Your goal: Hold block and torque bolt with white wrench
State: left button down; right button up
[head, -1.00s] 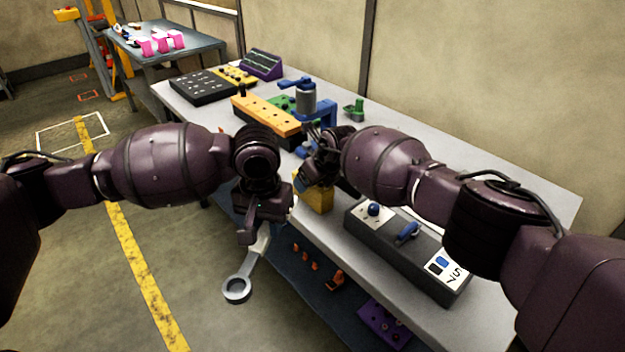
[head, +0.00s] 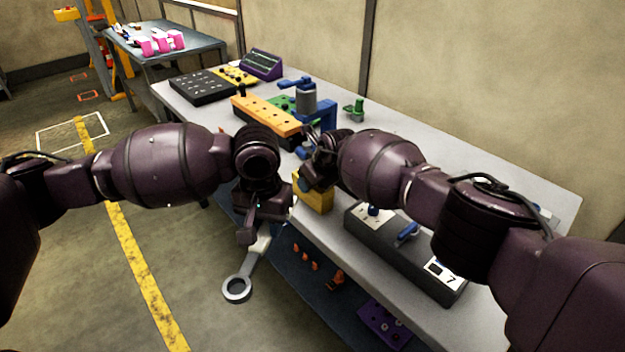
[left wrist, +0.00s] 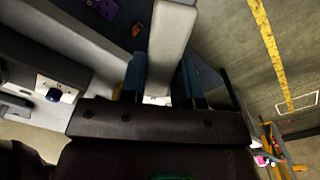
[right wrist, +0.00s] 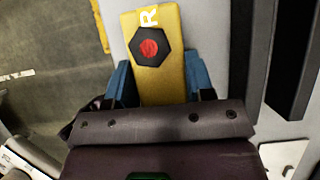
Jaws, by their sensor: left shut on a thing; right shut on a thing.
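The white wrench (head: 240,283) hangs down from my left gripper (head: 252,232) in front of the table, its ring end low and over the floor side. In the left wrist view my left gripper (left wrist: 165,88) is shut on the wrench's pale handle (left wrist: 172,40). The yellow block (head: 317,197) stands at the table's front edge. In the right wrist view my right gripper (right wrist: 158,85) is shut on the yellow block (right wrist: 160,85), with a blue finger on each side. A dark hex bolt (right wrist: 150,46) with a red centre is on the block, near a white letter R. The wrench is apart from the bolt.
A dark control box (head: 405,250) with a blue knob and lever sits right of the block on the grey table (head: 480,180). An orange holed rack (head: 265,115) and a blue fixture (head: 318,115) stand behind. A lower shelf (head: 300,285) holds orange and purple parts.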

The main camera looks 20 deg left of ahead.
dwell(0.4)
